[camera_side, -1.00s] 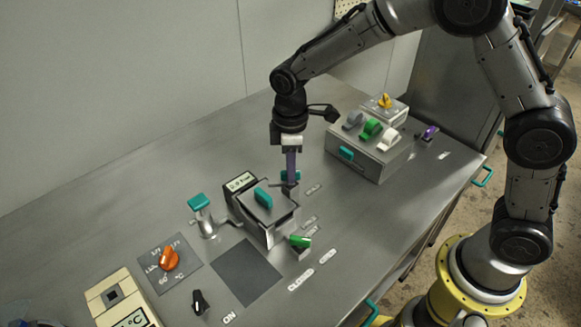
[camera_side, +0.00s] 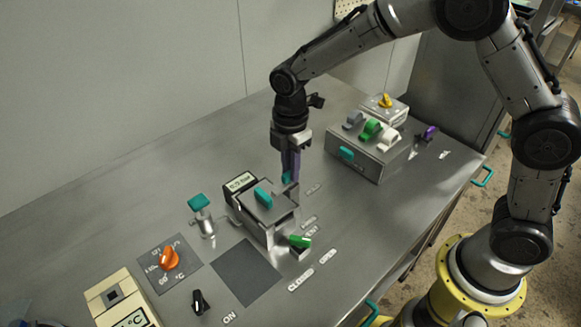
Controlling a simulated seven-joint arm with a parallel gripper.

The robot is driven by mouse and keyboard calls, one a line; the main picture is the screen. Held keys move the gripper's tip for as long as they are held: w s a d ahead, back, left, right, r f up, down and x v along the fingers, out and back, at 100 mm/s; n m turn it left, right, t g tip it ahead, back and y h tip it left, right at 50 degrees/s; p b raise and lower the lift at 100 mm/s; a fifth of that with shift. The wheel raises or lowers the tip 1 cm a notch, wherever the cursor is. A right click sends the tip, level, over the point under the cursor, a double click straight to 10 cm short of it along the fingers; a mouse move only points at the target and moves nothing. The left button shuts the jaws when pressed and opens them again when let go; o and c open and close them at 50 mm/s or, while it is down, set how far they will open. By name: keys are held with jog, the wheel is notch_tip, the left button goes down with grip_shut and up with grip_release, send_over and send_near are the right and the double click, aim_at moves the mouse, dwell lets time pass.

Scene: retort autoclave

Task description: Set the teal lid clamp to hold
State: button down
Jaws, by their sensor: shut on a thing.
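My gripper (camera_side: 288,179) points down at the far right corner of the grey lidded box (camera_side: 268,232). It is shut on a small teal part, the teal lid clamp (camera_side: 287,177), mostly hidden by the purple-grey fingers. I cannot tell the clamp's exact angle. A separate teal handle (camera_side: 263,197) stands on top of the box's lid, apart from my gripper. A small label (camera_side: 313,189) lies on the bench right of the clamp, too small to read.
A teal-topped post (camera_side: 199,203) stands left of the box, and a green-handled lever (camera_side: 300,241) in front. An orange dial (camera_side: 169,258) is front left. A grey box with coloured levers (camera_side: 367,157) stands at right. The bench between is clear.

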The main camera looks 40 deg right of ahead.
jog(key=shift+r, duration=0.1)
dwell(0.3)
jog(key=c, duration=0.8)
grip_release()
notch_tip(320, 180, up, 14)
jog(key=shift+f, duration=0.15)
